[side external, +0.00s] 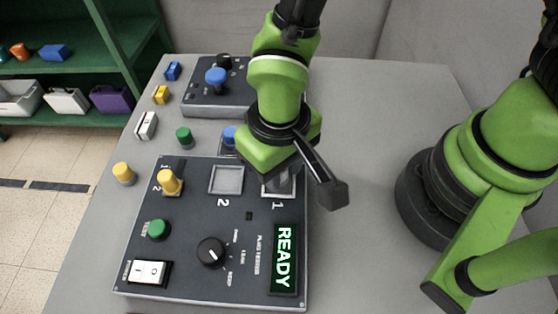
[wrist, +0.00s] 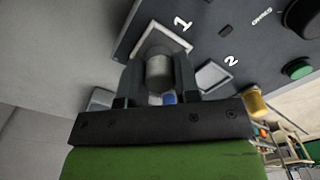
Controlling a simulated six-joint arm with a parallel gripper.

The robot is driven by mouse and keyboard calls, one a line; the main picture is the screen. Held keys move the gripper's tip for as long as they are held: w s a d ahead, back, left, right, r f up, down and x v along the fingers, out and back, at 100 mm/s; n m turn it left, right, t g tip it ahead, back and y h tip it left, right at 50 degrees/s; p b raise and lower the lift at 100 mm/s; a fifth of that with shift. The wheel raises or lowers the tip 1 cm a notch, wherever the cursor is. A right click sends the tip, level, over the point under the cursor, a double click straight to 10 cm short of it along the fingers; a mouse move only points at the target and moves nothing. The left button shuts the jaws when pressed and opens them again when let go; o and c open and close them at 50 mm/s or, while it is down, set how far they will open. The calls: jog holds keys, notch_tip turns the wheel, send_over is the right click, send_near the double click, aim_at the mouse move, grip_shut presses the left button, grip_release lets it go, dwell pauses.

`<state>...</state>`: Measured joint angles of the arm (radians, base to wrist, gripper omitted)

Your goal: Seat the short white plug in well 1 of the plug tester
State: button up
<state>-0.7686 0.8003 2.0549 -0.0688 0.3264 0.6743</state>
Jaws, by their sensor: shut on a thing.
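The plug tester (side external: 190,222) is a dark sloped panel with a lit green READY display (side external: 284,260). Well 1 (side external: 279,195) is a pale square frame at its upper right corner, largely covered by my gripper (side external: 285,182). In the wrist view my gripper (wrist: 158,82) is shut on the short white plug (wrist: 160,70), a pale grey-looking cylinder between the two fingers. The plug lines up with the pale frame of well 1 (wrist: 178,35). I cannot tell how deep it sits. Well 2 (side external: 226,179) is empty, to the left of well 1.
The tester carries a yellow-topped lever (side external: 169,181), a green button (side external: 158,229), a black knob (side external: 211,251) and a white rocker switch (side external: 149,272). A second dark box (side external: 205,98) stands behind. Loose yellow (side external: 123,173) and green (side external: 184,137) plugs lie left.

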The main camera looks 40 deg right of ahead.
jog(key=shift+f, duration=0.5)
dwell(1.2)
dwell(0.3)
jog(key=o, duration=1.5)
jog(key=shift+c, duration=0.2)
jog(key=shift+r, duration=3.5)
